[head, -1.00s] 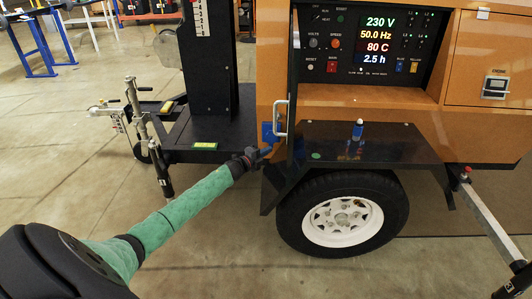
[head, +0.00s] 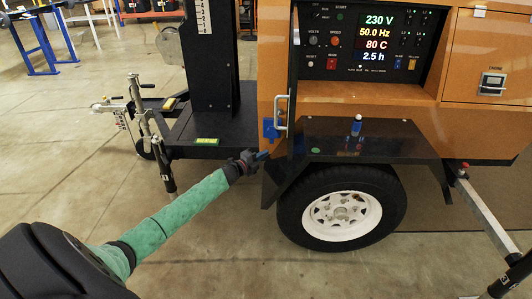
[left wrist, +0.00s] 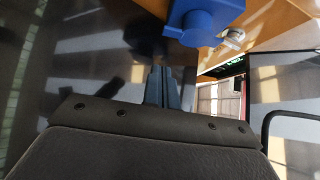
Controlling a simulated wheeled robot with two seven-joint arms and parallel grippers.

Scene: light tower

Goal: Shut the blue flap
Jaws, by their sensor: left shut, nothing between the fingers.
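The blue flap (head: 269,130) is on the orange front corner of the machine, left of a light upright handle. It is small in the head view, and I cannot tell whether it is fully shut. In the left wrist view the blue flap (left wrist: 212,18) is large at the top, partly cut off by the frame edge. My left gripper (head: 261,156) is shut and empty, just below and slightly left of the flap, with a gap between them. Its dark fingers (left wrist: 162,88) also show in the left wrist view, below the flap. My right gripper is not in view.
The light handle (head: 281,114) stands out right beside the flap. A black mast base (head: 218,133) stands left. Floor at lower left is clear.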

